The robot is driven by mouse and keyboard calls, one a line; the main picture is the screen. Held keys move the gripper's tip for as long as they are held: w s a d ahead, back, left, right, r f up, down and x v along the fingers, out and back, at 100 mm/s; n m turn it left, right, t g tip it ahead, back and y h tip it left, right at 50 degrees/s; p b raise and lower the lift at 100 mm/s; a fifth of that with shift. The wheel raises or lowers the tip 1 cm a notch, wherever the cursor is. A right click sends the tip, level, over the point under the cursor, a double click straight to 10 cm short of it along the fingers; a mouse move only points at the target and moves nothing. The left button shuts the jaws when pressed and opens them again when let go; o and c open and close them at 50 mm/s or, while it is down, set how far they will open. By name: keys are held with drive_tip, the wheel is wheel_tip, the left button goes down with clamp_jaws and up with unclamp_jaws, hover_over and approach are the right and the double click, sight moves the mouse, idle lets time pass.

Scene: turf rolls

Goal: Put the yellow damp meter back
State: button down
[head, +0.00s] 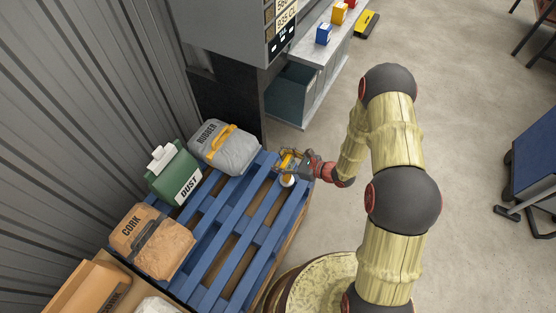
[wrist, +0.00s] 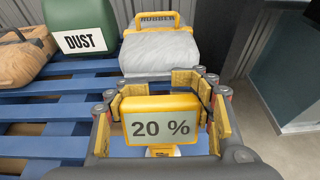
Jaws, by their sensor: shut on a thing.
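The yellow damp meter (wrist: 161,103) has a grey display reading "20 %" and faces the wrist camera upright. It also shows small in the head view (head: 288,160), over the far right corner of the blue pallet (head: 232,231). My gripper (head: 299,163) is shut on the meter, with its padded fingers on both sides of it. A white part (wrist: 163,151) shows just below the meter. I cannot tell whether the meter touches the pallet.
On the pallet are a grey RUBBER sack (head: 226,151), a green DUST container (head: 175,176) and a brown CORK bag (head: 162,250). A grey machine (head: 228,32) and a bench (head: 318,62) with small coloured boxes stand behind. Open floor lies right.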

drive_tip(key=shift+f, duration=0.15)
drive_tip(key=c, duration=0.8)
unclamp_jaws()
drive_tip(key=shift+o, duration=0.3)
